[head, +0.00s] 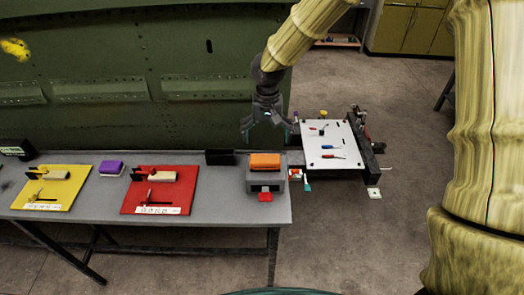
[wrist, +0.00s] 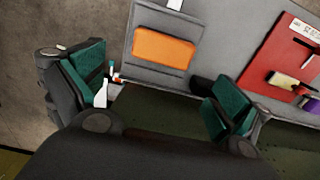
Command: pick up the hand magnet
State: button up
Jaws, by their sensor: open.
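My gripper (head: 266,129) is open and empty, pointing down above the back edge of the grey table, in front of the green panel. In the wrist view the two green-padded fingers of my gripper (wrist: 155,92) are wide apart with nothing between them. I cannot tell for certain which object is the hand magnet. An orange block (head: 265,160) sits on a grey box (head: 258,184) at the table's right end, below my gripper in the head view. The orange block also shows in the wrist view (wrist: 164,47), beyond the fingers. A red piece (head: 265,197) lies at the box's front.
A red board (head: 181,207) and a yellow board (head: 42,200) lie on the grey table (head: 225,213), with a purple block (head: 111,167) between. A black block (head: 219,157) is left of the orange one. A white board (head: 342,164) with small tools stands right.

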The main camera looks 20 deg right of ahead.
aim_at(265, 158)
jog(key=shift+f+p, duration=0.75)
jog(key=shift+f, duration=1.65)
jog(key=shift+s+a+f, duration=0.1)
jog(key=shift+s+f, duration=0.05)
jog(key=shift+f, duration=0.15)
notch_tip(265, 158, down, 3)
jog(key=p, duration=0.2)
jog(key=shift+s+a+r+p, duration=0.1)
jog(key=shift+a+r+p, duration=0.05)
jog(key=shift+p, duration=0.15)
jog(key=shift+f+p, duration=0.3)
jog(key=shift+f, duration=0.85)
jog(key=shift+c, duration=0.2)
jog(key=c, duration=0.9)
